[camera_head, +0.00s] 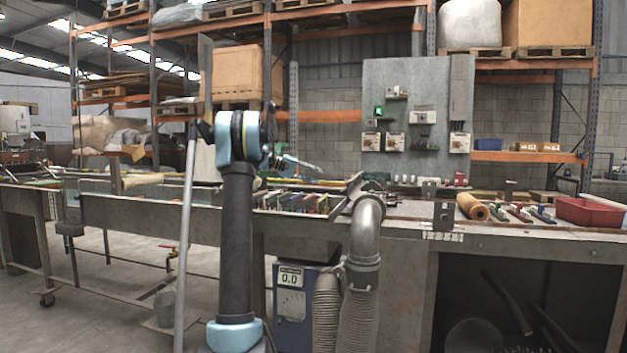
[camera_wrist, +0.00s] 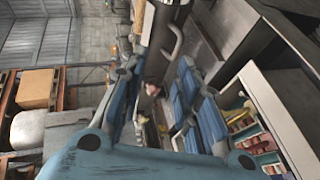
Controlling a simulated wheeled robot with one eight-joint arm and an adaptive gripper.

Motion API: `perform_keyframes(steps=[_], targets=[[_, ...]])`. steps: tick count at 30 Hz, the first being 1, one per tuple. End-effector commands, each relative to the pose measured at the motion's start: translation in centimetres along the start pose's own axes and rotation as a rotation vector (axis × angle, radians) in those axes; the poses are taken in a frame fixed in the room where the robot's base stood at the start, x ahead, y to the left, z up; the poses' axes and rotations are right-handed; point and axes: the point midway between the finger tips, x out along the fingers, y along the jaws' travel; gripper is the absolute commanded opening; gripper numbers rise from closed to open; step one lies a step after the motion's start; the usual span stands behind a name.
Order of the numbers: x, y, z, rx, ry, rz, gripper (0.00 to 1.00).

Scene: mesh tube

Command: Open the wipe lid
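I cannot make out a wipe container or its lid in either view. In the head view my gripper (camera_head: 302,164) extends to the right from the top of my arm, above the workbench (camera_head: 500,233). In the wrist view my gripper (camera_wrist: 158,68) shows two blue-padded fingers standing apart with a gap between them. The gap looks empty, with only distant bench clutter seen through it. The gripper appears to touch nothing.
A red tray (camera_head: 590,212) and an orange-brown roll (camera_head: 472,206) lie on the bench at right. A grey duct (camera_head: 366,235) rises at the bench front. A grey tool panel (camera_head: 408,85) stands behind. Shelves with a cardboard box (camera_head: 236,74) are farther back.

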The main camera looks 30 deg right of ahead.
Motion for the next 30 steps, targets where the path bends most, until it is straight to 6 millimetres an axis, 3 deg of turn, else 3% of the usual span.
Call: perform_keyframes(steps=[1,4,5,16,24,30], targets=[[0.0,0.0,0.0,0.0,0.0,0.0,0.25],[0.1,-0.2,0.0,-0.004,0.007,0.008,0.03],[0.2,-0.3,0.0,-0.008,0.014,0.015,0.0],[1.8,-4.8,1.7,-0.177,0.211,0.282,0.0],[1.0,-7.4,5.3,-0.34,0.335,0.513,0.0],[0.2,-8.2,7.0,-0.406,0.375,0.602,0.0]])
